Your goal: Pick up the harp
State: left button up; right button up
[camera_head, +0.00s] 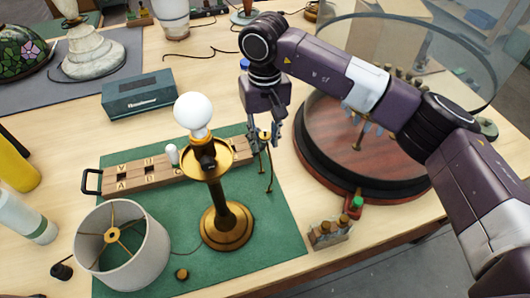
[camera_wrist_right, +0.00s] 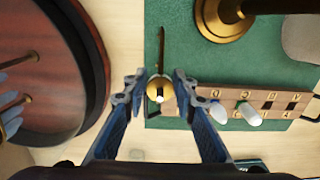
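The harp (camera_head: 268,176) is a thin brass wire piece at the right edge of the green mat (camera_head: 272,225), beside the brass lamp (camera_head: 227,222). In the right wrist view the harp (camera_wrist_right: 161,45) looks like a thin dark line, with a round brass part near its lower end. My right gripper (camera_head: 262,140) points down over the harp's upper end and hides part of it. In the right wrist view its fingers (camera_wrist_right: 156,88) are open, one on each side of the round brass part, with small gaps. My left gripper is out of view.
A lettered wooden rack (camera_head: 150,176) lies left of the gripper. The lamp carries a white bulb (camera_head: 193,112). A lampshade (camera_head: 150,250) stands at front left. A round wooden platform (camera_head: 335,170) with a clear curved screen is at right, and small bottles (camera_head: 329,233) stand in front of it.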

grip_shut()
